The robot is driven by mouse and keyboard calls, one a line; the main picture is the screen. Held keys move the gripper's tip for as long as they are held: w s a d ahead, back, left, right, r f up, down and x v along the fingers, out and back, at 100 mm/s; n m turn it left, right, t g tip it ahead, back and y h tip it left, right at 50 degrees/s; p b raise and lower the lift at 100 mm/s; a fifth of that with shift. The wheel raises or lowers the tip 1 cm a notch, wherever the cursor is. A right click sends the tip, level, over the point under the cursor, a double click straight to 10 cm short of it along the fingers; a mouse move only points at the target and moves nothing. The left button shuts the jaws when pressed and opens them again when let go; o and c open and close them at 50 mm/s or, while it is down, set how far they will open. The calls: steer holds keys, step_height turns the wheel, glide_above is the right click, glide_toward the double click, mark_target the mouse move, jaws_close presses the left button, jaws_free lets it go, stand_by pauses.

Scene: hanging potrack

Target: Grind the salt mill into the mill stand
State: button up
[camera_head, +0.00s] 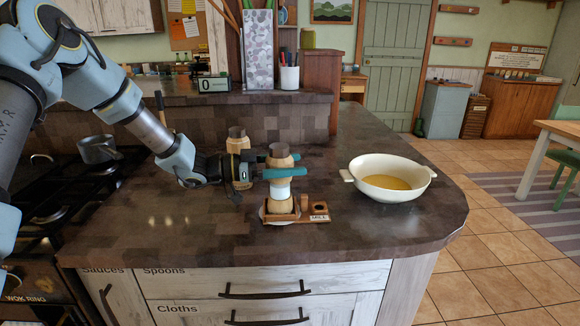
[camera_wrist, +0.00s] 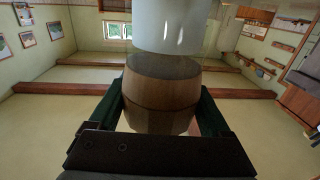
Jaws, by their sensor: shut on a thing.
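The salt mill (camera_head: 279,188) has a wooden head, a white middle and a rounded pale wooden lower end. It is upright, with its lower end at the left part of the wooden mill stand (camera_head: 320,218), which carries a MILL label. I cannot tell how firmly it is seated. My gripper (camera_head: 283,165) comes in from the left, its teal fingers shut around the mill's upper wooden part. In the wrist view the salt mill's wooden part (camera_wrist: 160,95) fills the space between the fingers, with the white section beyond it.
A second wooden-topped mill (camera_head: 237,143) stands behind my gripper, partly hidden. A white two-handled bowl (camera_head: 390,190) with yellow contents is to the right. The stove with a pot (camera_head: 98,149) is at left. The counter is clear in front of the bowl, and a raised ledge runs behind.

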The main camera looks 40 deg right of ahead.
steer(key=m+g+y, duration=0.1)
steer(key=m+g+y+b, duration=0.1)
steer(key=m+g+y, duration=0.1)
steer(key=g, duration=0.1)
steer(key=shift+s+a+f+y, duration=0.15)
steer(key=shift+s+a+y, duration=0.05)
steer(key=shift+s+y, duration=0.1)
steer(key=shift+s+a+m+g+y+b, duration=0.15)
steer(key=shift+m+g+y+b, duration=0.3)
steer(key=shift+m+y, duration=0.25)
steer(key=shift+a+m+g+y+b, duration=0.1)
steer(key=shift+m+g+y+b, duration=0.45)
steer(key=shift+y, duration=0.25)
steer(key=shift+r+y, duration=0.2)
steer(key=shift+y, duration=0.1)
steer(key=shift+m, duration=0.25)
steer(key=o, duration=1.2)
steer(key=shift+b+v, duration=1.75)
steer(key=shift+v, duration=3.7)
